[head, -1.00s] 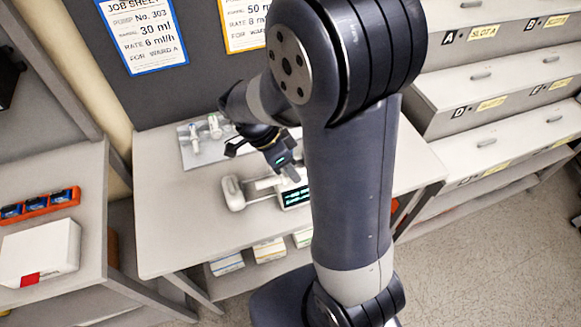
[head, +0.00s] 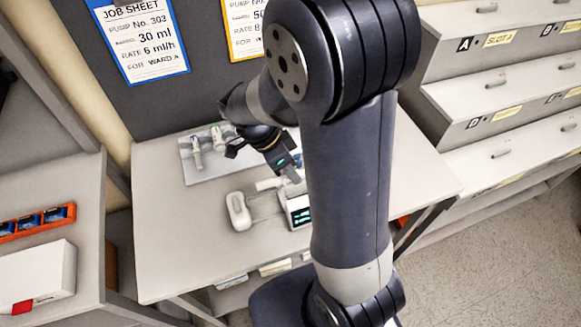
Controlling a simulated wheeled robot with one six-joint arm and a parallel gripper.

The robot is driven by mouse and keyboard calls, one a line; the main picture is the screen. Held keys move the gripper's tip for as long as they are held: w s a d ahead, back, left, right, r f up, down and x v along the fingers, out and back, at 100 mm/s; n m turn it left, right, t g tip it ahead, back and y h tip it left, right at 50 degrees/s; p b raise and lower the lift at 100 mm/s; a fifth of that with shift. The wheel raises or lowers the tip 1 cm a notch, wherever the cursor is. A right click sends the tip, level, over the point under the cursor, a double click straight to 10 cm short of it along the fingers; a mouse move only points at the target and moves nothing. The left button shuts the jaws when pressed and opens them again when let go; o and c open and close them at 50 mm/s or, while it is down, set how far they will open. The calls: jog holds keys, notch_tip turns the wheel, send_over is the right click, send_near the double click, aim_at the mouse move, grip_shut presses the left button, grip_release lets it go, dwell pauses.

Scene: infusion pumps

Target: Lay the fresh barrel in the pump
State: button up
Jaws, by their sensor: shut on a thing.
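The pump (head: 240,211) lies on the table, with a rounded white block at its left end and a lit green-on-dark screen (head: 301,215) at its right. My gripper (head: 293,174) is shut on a small white barrel (head: 268,184). The barrel lies sideways, just behind the pump's open middle in the picture; I cannot tell its exact height above the table. My arm hides part of the pump's right side and the fingertips are hard to make out.
A grey tray (head: 198,176) with white barrel-like pieces (head: 217,138) lies at the table's back left. A job sheet (head: 145,40) hangs on the board behind. A white box (head: 35,278) and orange rack (head: 38,222) stand at left. Labelled drawers (head: 490,85) stand at right.

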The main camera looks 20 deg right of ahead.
aim_at(294, 196)
jog(key=shift+f+b, duration=2.55)
jog(key=shift+f, duration=0.65)
jog(key=shift+s+f, duration=0.1)
jog(key=shift+s+a+f+b, duration=0.1)
jog(key=shift+s+f+b, duration=0.1)
jog(key=shift+f+b, duration=0.3)
jog(key=shift+s+a+f+b, duration=0.15)
jog(key=shift+f+b, duration=0.2)
jog(key=shift+b, duration=0.2)
jog(key=o, duration=0.7)
jog(key=shift+d, duration=0.1)
jog(key=shift+o, duration=0.7)
jog(key=shift+w+r+p, duration=0.1)
jog(key=shift+r+p, duration=0.45)
jog(key=shift+r, duration=0.25)
jog(key=shift+w+a+r+p, duration=0.2)
jog(key=shift+w+r+p, duration=0.1)
jog(key=shift+r+p, duration=0.3)
jog(key=shift+d+r+p, duration=0.15)
jog(key=shift+r+p, duration=1.4)
jog(key=shift+r, duration=0.95)
jog(key=shift+f, duration=0.15)
